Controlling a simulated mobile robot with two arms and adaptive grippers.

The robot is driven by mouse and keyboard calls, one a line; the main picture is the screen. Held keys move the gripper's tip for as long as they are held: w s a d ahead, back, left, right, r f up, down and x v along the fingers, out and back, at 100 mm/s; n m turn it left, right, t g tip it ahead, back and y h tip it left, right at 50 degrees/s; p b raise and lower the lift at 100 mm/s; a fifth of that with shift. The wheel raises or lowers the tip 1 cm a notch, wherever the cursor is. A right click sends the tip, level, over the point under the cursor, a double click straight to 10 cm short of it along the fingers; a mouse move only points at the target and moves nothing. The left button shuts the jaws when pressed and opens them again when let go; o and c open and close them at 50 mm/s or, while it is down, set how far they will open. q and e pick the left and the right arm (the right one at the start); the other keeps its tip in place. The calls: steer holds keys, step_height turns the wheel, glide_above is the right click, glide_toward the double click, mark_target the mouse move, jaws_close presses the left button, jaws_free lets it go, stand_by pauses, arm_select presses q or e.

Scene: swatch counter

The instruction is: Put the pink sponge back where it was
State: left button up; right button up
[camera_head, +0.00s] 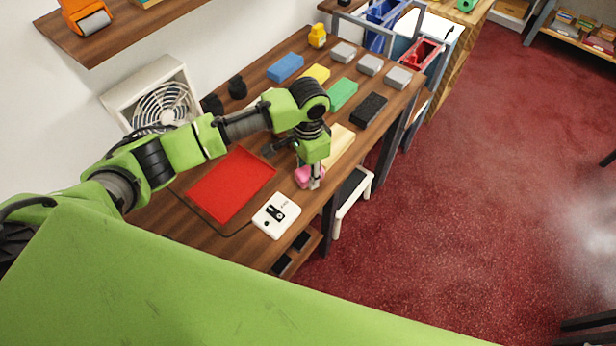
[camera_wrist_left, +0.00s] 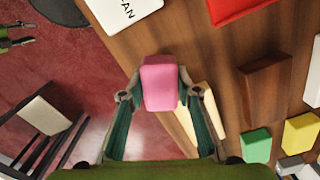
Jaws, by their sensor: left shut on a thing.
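The pink sponge (camera_wrist_left: 159,83) is between the two fingers of my left gripper (camera_wrist_left: 155,92) in the left wrist view, and the fingers are shut on its sides. In the head view the sponge (camera_head: 309,175) shows at the end of my left gripper (camera_head: 312,180), near the counter's front edge, between the red mat and the cream block. I cannot tell whether the sponge touches the counter.
A red mat (camera_head: 231,185) and a white device (camera_head: 276,215) lie nearby. A cream block (camera_head: 340,145), green block (camera_head: 342,94), black block (camera_head: 369,109), blue block (camera_head: 285,67) and several grey blocks (camera_head: 369,64) stand farther back. A fan (camera_head: 160,104) is by the wall.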

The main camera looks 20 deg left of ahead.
mark_target(308, 172)
arm_select(q)
step_height(308, 172, down, 3)
steer(key=shift+r, duration=0.1)
steer(key=shift+f, duration=0.2)
steer(key=o, duration=1)
step_height(308, 172, up, 12)
steer(key=shift+f+b, duration=0.2)
steer(key=shift+b, duration=0.55)
steer(key=shift+r, duration=0.4)
steer(key=shift+s+f, duration=0.15)
